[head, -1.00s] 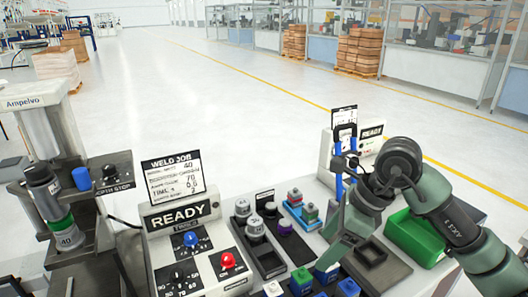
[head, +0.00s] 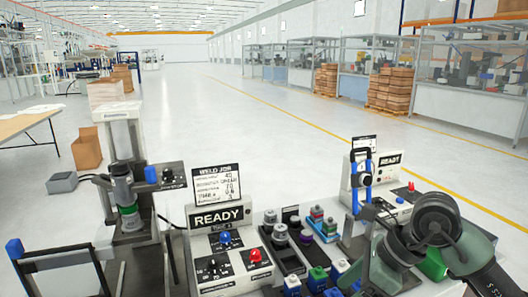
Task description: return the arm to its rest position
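My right arm (head: 440,220), dark green with a big round black joint, is bent at the lower right. My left gripper is not in view.
A larger READY panel (head: 217,245) with knobs and a WELD JOB card (head: 217,184) stands at centre. Small coloured parts (head: 316,225) sit in trays between the boxes. A green bin (head: 433,264) is partly behind my arm. A dark press (head: 125,200) stands left.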

